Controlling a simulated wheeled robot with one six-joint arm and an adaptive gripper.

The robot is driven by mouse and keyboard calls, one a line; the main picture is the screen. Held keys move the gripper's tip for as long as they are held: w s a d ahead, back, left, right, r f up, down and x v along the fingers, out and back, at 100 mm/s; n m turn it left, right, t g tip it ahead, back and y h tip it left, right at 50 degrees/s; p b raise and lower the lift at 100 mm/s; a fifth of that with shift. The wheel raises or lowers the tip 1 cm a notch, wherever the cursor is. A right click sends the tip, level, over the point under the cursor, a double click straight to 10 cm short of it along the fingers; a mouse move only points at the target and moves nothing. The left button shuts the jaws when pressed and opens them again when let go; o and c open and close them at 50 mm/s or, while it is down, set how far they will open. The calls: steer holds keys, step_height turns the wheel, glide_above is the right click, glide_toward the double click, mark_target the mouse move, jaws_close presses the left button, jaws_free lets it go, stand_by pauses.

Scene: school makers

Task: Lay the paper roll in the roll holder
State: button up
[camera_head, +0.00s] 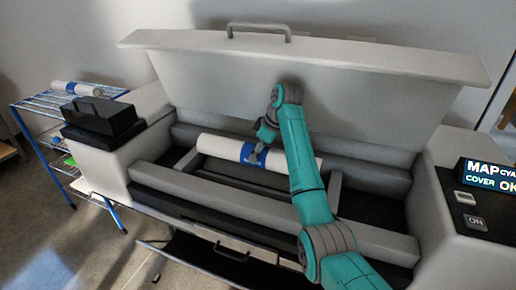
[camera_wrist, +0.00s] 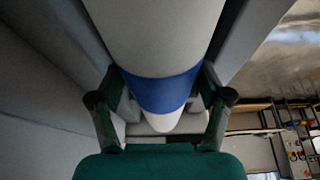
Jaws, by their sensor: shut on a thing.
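The white paper roll (camera_head: 217,144) with a blue band lies lengthwise in the open bay of a large printer. My gripper (camera_head: 258,152) is shut on it at the blue band. In the wrist view the roll (camera_wrist: 155,35) runs between both fingers of my gripper (camera_wrist: 160,88), which press on the sides of the blue band. The roll holder (camera_head: 335,187) is a grey frame with an upright plate towards each end of the roll. The roll is over or in this frame; I cannot tell whether it rests on it. My arm hides part of its right half.
The printer's cover (camera_head: 210,75) stands open behind the roll. A front bar (camera_head: 230,200) borders the bay. A panel (camera_head: 487,177) at right reads "COVER OK". A black box (camera_head: 100,119) sits at left. Another roll (camera_head: 76,88) lies on a blue rack (camera_head: 40,104).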

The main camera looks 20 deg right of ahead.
steer(key=shift+f, duration=3.9)
steer(key=shift+f, duration=0.1)
steer(key=o, duration=1.7)
steer(key=shift+o, duration=0.3)
steer(key=shift+f, duration=0.15)
